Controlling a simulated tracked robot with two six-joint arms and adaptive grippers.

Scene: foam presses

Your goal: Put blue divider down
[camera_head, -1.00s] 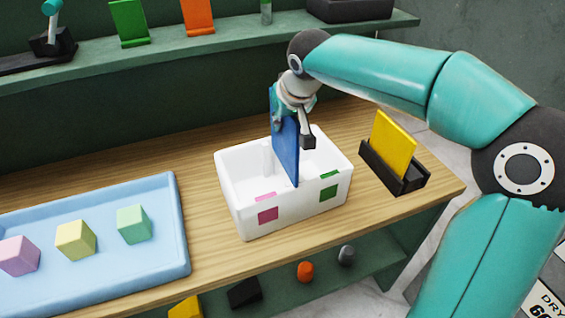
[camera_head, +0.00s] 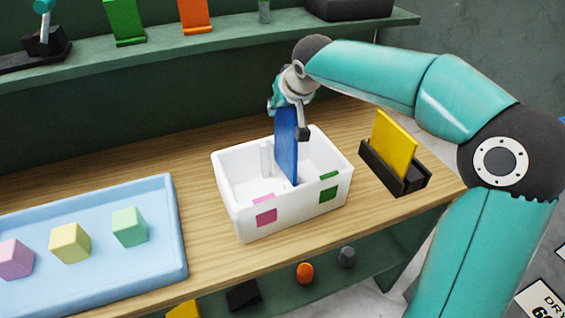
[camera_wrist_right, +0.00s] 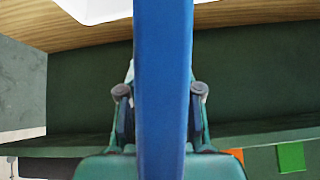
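The blue divider (camera_head: 287,150) is an upright panel inside the white box (camera_head: 235,215), which has pink and green patches on its front wall and rim. My right gripper (camera_head: 295,118) is at the divider's upper edge, reaching in from the right. In the right wrist view the divider (camera_wrist_right: 163,80) runs edge-on between the two fingers (camera_wrist_right: 160,95), which lie close against its sides. I cannot tell whether the divider's lower edge rests on the box floor. My left gripper is not in view.
A yellow panel (camera_head: 394,143) stands in a black holder (camera_head: 405,183) to the right. A light blue tray (camera_head: 178,235) with pink, yellow and green cubes lies left. A green shelf (camera_head: 230,37) runs behind. Bare wood lies between tray and box.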

